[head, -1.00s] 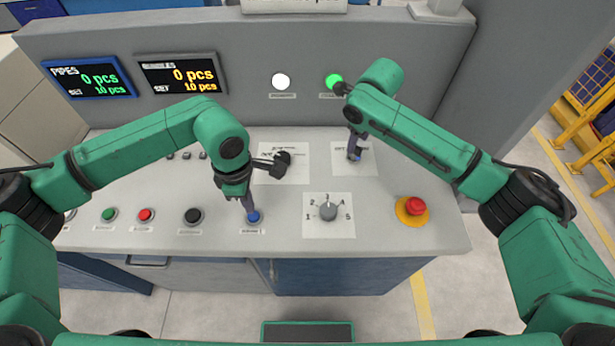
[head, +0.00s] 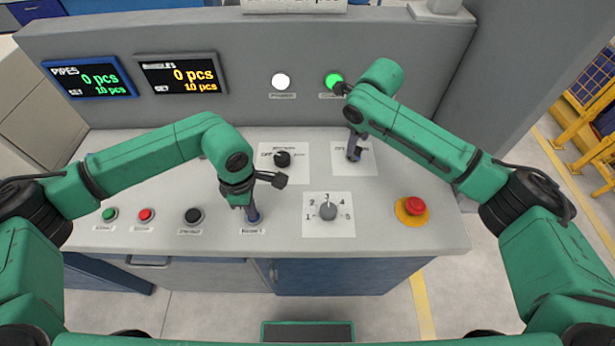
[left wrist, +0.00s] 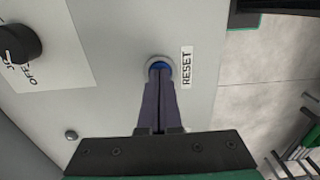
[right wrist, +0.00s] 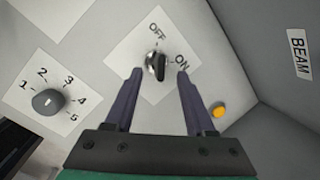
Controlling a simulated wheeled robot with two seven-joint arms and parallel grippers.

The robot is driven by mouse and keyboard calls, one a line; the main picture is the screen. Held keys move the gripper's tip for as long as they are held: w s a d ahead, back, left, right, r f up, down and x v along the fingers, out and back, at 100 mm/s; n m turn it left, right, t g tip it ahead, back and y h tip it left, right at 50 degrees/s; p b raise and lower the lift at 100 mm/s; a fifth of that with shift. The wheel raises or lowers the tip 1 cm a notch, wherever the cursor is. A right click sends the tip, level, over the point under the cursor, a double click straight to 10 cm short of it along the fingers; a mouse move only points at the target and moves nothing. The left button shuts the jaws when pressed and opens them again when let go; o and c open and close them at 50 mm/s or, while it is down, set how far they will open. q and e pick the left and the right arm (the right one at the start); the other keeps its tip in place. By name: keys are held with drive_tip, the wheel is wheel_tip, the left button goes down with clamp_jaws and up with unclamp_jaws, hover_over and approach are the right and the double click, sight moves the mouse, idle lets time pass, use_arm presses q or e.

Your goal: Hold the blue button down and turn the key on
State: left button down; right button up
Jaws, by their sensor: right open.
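The blue button (left wrist: 160,66), labelled RESET, shows in the left wrist view just beyond my left fingertips. My left gripper (head: 253,219) is shut with nothing between its fingers. Its tips point down onto the button and cover most of it in the head view. Whether the button is pushed in is not clear. The key switch (right wrist: 155,64) sits on a white OFF/ON plate (right wrist: 130,45). My right gripper (right wrist: 160,74) is open, with one fingertip on either side of the key and a gap to each. In the head view the right gripper (head: 354,156) hides much of the key.
A numbered dial (head: 328,211) and a red emergency stop (head: 415,206) are right of my left gripper. Black (head: 193,216), red (head: 146,215) and green (head: 109,214) buttons are left of it. A black OFF selector (head: 282,159) lies behind. A green lamp (head: 334,80) is lit.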

sight(354, 154)
drive_tip(key=shift+f, duration=0.1)
idle(0.3)
drive_tip(key=shift+x, duration=2.45)
drive_tip(key=shift+f, duration=0.1)
clamp_jaws()
drive_tip(key=shift+s, duration=0.1)
